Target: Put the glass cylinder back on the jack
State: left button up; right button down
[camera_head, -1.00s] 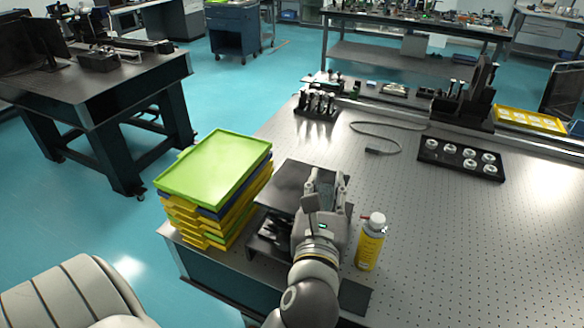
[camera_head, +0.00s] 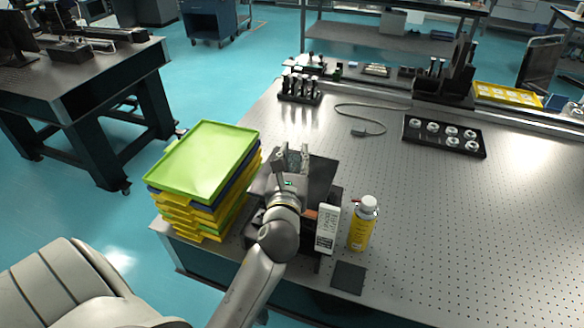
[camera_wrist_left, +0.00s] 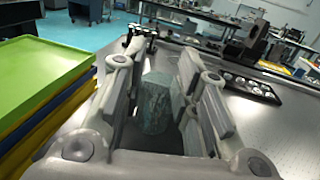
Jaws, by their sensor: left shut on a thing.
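My left gripper (camera_head: 291,158) is shut on the glass cylinder (camera_wrist_left: 156,103), a translucent greenish piece between its fingers in the left wrist view. In the head view the cylinder is small and mostly hidden by the fingers. The gripper is over or just above a dark flat-topped stand (camera_head: 322,175), which may be the jack; my wrist hides much of it. I cannot tell whether the cylinder touches the top. My right gripper is not in view.
Stacked trays (camera_head: 205,160) stand close on the left. A black holder tray (camera_head: 445,137) lies farther back. The table's right side (camera_head: 450,220) is clear.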

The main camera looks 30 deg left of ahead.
aim_at(292, 169)
pick_arm(q)
jog(key=shift+w+a+f, duration=0.15)
jog(key=shift+f, duration=0.1)
jog(key=f, duration=0.3)
jog(key=shift+w+a+f, duration=0.15)
jog(key=shift+a+f, duration=0.2)
jog(key=shift+d, duration=0.1)
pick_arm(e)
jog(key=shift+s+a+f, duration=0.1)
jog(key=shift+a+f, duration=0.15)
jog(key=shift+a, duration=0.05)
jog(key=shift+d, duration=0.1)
pick_arm(q)
jog(key=shift+f+b, duration=0.15)
jog(key=shift+b, duration=0.15)
jog(key=o, duration=1.1)
jog(key=shift+c, duration=0.2)
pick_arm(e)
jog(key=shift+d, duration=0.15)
